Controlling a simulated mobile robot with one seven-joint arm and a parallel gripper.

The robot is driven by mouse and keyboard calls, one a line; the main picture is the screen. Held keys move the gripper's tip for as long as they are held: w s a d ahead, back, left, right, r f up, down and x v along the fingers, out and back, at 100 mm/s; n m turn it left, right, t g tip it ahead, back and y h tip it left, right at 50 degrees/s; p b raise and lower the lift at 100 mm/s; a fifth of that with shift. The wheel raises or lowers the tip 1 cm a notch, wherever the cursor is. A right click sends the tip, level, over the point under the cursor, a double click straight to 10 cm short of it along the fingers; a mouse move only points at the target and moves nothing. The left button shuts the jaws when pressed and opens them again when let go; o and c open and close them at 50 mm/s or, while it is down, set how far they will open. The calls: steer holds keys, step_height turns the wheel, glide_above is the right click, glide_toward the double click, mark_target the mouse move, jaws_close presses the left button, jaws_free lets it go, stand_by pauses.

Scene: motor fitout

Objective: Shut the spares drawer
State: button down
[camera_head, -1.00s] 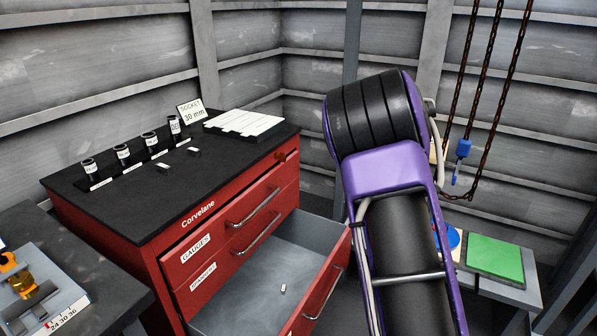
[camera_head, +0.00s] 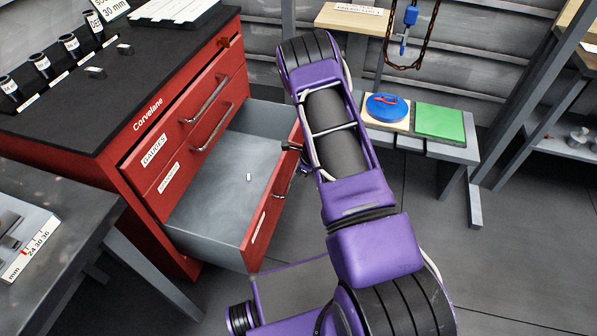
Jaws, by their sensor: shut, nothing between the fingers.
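The spares drawer (camera_head: 205,208) is the bottom drawer of the red cabinet and stands wide open. Its grey inside shows, with one small white piece (camera_head: 249,177) lying on its floor. Its red front (camera_head: 262,222) faces right and carries a partly readable label and a metal handle. My purple arm crosses in front of the drawer's right end. My gripper (camera_head: 291,147) shows only as a small dark part beside the arm, close to the top of the drawer front. It is shut and empty. I cannot tell whether it touches the drawer.
The red cabinet (camera_head: 128,190) has a black top with sockets, and its upper drawers are shut. A grey bench (camera_head: 50,195) stands at the left. A low table (camera_head: 455,150) with a green pad (camera_head: 440,121) and a blue disc (camera_head: 383,107) stands behind my arm. Floor is clear at right.

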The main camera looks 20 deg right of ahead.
steer(key=shift+x, duration=1.15)
steer(key=w+a, duration=0.2)
steer(key=a, duration=0.1)
steer(key=shift+w+a+f, duration=0.2)
steer(key=shift+a, duration=0.05)
